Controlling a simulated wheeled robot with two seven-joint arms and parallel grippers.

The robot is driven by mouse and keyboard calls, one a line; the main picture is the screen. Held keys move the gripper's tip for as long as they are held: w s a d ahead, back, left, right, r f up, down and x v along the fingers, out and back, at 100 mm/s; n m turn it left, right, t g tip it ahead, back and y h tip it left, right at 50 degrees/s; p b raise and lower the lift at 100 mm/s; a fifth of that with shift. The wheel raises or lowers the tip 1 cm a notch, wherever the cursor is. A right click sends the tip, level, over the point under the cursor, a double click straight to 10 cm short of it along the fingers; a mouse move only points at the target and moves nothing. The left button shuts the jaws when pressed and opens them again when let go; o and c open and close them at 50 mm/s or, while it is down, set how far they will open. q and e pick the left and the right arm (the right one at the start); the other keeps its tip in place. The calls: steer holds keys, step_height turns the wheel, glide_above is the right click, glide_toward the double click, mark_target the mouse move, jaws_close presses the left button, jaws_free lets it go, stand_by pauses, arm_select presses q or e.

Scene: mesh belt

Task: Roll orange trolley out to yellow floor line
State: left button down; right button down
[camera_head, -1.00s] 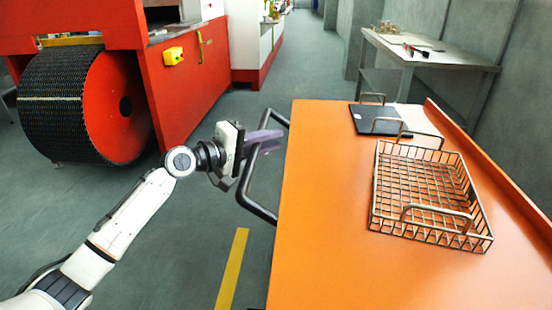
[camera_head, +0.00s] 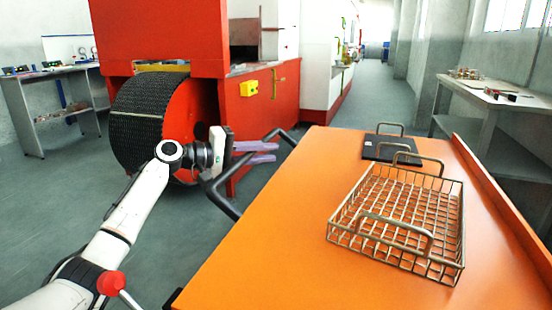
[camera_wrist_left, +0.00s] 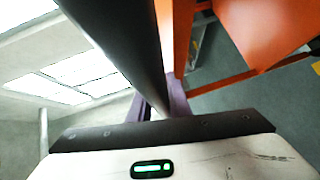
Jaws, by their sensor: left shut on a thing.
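The orange trolley (camera_head: 270,240) fills the lower right of the head view, its flat top tilted across the picture. A black bar handle (camera_head: 222,197) curves out from its left side. My left gripper (camera_head: 264,152) has purple fingers and is shut on this handle near its far part. In the left wrist view the dark handle (camera_wrist_left: 122,40) runs between the purple fingers (camera_wrist_left: 160,105), with orange trolley frame (camera_wrist_left: 185,35) beyond. The yellow floor line is not in view now. My right gripper is not in view.
A wire basket (camera_head: 340,234) and a dark flat tray (camera_head: 378,148) sit on the trolley. A red machine with a mesh roll (camera_head: 135,125) stands close behind my left arm. Tables stand at left (camera_head: 60,90) and right (camera_head: 480,93). The aisle (camera_head: 370,90) is open.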

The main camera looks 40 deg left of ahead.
arm_select(q)
steer(key=shift+a, duration=0.25)
steer(key=c, duration=1.6)
jaws_free()
steer(key=shift+c, duration=0.2)
steer(key=v, duration=1)
steer(key=shift+s+p, duration=0.2)
steer(key=shift+p, duration=0.25)
